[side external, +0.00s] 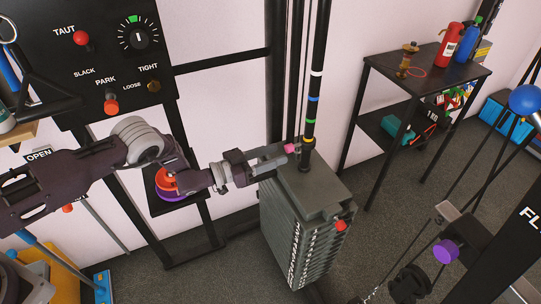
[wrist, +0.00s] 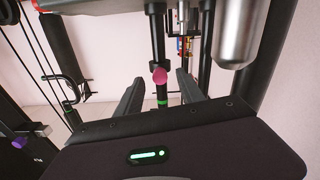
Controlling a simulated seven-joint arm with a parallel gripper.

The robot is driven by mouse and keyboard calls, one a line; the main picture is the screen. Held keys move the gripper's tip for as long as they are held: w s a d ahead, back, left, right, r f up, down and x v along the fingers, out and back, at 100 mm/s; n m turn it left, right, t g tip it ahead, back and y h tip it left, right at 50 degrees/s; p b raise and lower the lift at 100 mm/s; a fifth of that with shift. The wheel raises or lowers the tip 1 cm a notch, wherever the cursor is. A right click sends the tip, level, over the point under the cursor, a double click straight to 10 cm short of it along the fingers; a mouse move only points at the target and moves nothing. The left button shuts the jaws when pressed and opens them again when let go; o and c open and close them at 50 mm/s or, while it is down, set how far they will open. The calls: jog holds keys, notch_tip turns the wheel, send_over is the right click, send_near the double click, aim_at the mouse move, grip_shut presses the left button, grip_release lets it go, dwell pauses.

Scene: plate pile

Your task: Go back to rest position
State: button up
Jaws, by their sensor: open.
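My gripper (side external: 281,160) reaches in from the left over the top of the grey plate pile (side external: 325,235). Its fingers are apart and empty in the wrist view (wrist: 160,82). A pink knob (side external: 289,148) on the dark upright post (side external: 311,100) is close to the fingertips. In the wrist view the pink knob (wrist: 159,75) shows between the two fingers, with clear gaps at its sides; how deep it sits between them I cannot tell. A red knob (side external: 341,225) sticks out of the pile's upper front edge.
A black control panel (side external: 95,60) with a dial and red knobs stands behind my arm. Red and purple discs (side external: 172,184) lie on a small shelf beside the arm. A dark shelf unit (side external: 425,75) with bottles stands at the back right. Carpet is open left of the pile.

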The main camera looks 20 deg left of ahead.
jog(key=shift+v, duration=1.25)
